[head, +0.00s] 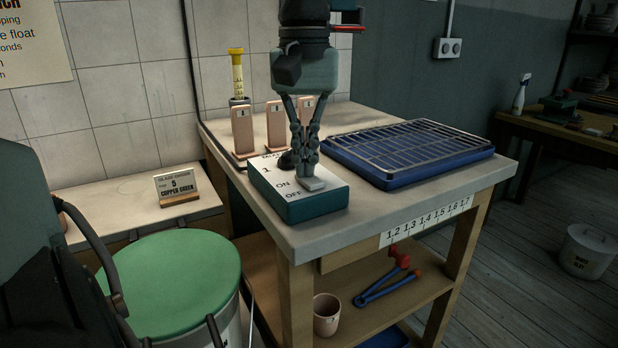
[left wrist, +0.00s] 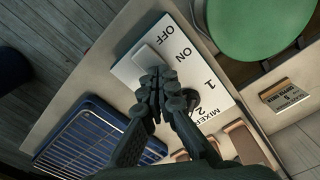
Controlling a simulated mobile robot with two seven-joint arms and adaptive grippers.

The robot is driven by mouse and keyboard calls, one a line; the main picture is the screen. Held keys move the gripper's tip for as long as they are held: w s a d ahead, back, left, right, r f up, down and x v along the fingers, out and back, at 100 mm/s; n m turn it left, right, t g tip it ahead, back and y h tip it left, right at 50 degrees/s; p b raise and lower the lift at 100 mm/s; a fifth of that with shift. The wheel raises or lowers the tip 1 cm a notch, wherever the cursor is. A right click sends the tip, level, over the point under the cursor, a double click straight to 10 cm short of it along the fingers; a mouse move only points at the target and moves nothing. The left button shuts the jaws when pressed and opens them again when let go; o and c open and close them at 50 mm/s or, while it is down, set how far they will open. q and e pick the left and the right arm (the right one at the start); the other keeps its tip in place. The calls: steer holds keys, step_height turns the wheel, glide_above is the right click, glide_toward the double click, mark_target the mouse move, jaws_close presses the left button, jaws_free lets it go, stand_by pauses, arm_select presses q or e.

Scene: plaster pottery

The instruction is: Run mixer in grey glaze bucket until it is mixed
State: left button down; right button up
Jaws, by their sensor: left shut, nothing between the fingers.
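The mixer control box (head: 300,203) is teal with a white top marked ON and OFF. It sits on the table's near left corner and also shows in the left wrist view (left wrist: 205,73). Its top carries a pale rocker switch (head: 313,185) and a dark round knob (head: 286,160). My left gripper (head: 306,172) is shut and empty, pointing down over the box, its tips (left wrist: 157,88) close beside the switch; I cannot tell whether they touch it. No mixer or grey glaze bucket is identifiable. My right gripper is not in view.
A green-lidded bucket (head: 170,280) stands at the lower left. A blue rack tray (head: 405,150) lies right of the box. Several pinkish test tiles (head: 243,132) and a yellow-topped cylinder (head: 237,72) stand behind it. A "5 Copper Green" card (head: 177,187) stands on the left ledge.

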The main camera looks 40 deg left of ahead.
arm_select(q)
step_height(320, 180, up, 4)
steer(key=p, duration=0.4)
steer(key=shift+r, duration=0.2)
steer(key=shift+r+p, duration=0.5)
steer(key=shift+r, duration=0.7)
